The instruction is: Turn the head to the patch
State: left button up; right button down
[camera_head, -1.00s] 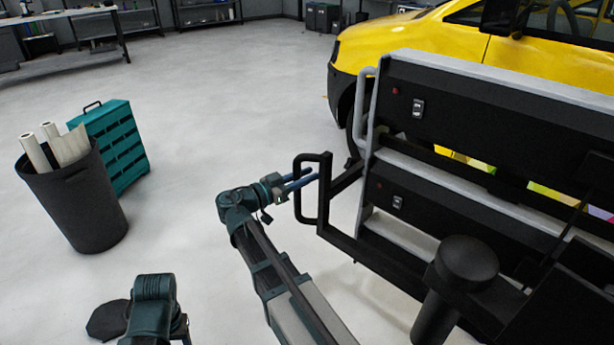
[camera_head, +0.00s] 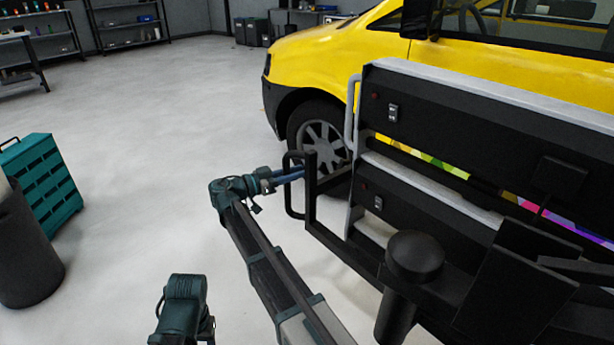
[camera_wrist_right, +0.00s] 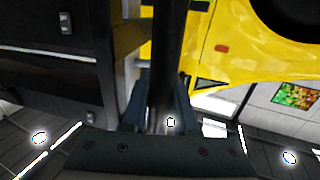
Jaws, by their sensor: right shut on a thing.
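A strip of many colours (camera_head: 440,160) shows against the yellow van (camera_head: 320,55) through the gap in a black and grey rack. Most of it is hidden behind the rack, and I cannot tell whether it is the patch. My right gripper (camera_head: 292,174) is shut on the black upright handle (camera_head: 291,198) at the rack's left end. The bar (camera_wrist_right: 167,50) runs between its fingers in the wrist view. A teal part of my left arm shows at the bottom of the head view; its gripper is not in view.
The black and grey rack (camera_head: 470,115) fills the right side, close to the van. A teal drawer box (camera_head: 45,185) and a dark bin (camera_head: 25,250) stand at the left edge. Shelves (camera_head: 125,22) line the back wall. The pale floor between is clear.

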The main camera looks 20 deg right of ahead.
jog(key=shift+d, duration=0.1)
jog(key=c, duration=0.7)
grip_release()
jog(key=a, duration=0.9)
jog(key=s+a, duration=0.1)
jog(key=a, duration=0.4)
